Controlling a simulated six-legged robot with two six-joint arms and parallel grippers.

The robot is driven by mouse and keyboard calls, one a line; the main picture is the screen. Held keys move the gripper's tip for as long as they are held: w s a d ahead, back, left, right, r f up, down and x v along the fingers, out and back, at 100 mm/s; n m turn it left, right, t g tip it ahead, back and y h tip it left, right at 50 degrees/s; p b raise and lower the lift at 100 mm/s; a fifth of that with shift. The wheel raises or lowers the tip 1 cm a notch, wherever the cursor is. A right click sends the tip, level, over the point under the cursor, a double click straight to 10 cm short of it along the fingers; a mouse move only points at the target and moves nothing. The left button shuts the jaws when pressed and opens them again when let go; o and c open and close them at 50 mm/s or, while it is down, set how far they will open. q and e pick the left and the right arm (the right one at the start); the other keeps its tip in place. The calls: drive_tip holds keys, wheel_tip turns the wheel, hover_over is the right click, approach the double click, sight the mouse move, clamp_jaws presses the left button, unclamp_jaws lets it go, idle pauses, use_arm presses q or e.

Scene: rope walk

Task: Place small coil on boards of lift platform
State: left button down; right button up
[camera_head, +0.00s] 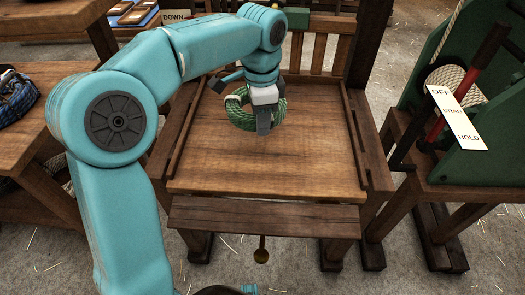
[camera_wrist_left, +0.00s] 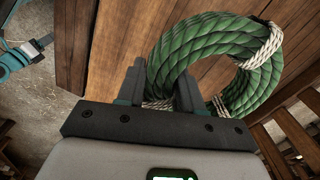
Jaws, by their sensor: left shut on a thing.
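The small coil (camera_head: 241,119) is a ring of green rope with pale whipping bands. My left gripper (camera_head: 264,122) is shut on its near right side, over the wooden boards of the lift platform (camera_head: 310,160). In the left wrist view the coil (camera_wrist_left: 222,38) stands out beyond the fingers of my left gripper (camera_wrist_left: 160,92), with the boards (camera_wrist_left: 120,50) behind it. I cannot tell whether the coil touches the boards. My right gripper is not in view.
Low side rails (camera_head: 355,135) edge the platform, and a slatted back (camera_head: 318,55) stands behind it. At right is a green machine (camera_head: 470,110) with a red lever (camera_head: 480,65) and an OFF, DRAG, HOLD plate (camera_head: 457,118). A wooden bench (camera_head: 30,120) stands at left.

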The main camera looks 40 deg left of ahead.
use_arm(q)
drive_tip(key=b, duration=0.1)
hover_over(262, 156)
wheel_tip(262, 156, down, 5)
drive_tip(key=shift+a+r, duration=0.1)
drive_tip(key=shift+f, duration=0.6)
wheel_tip(262, 156, down, 4)
drive_tip(key=shift+r+b, duration=0.25)
drive_tip(key=shift+b, duration=0.5)
drive_tip(key=shift+r, duration=0.15)
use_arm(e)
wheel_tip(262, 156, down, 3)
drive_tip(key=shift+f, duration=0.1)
use_arm(q)
drive_tip(key=c, duration=1.1)
unclamp_jaws()
drive_tip(key=shift+f, duration=0.2)
drive_tip(key=shift+c, duration=0.2)
drive_tip(key=o, duration=0.4)
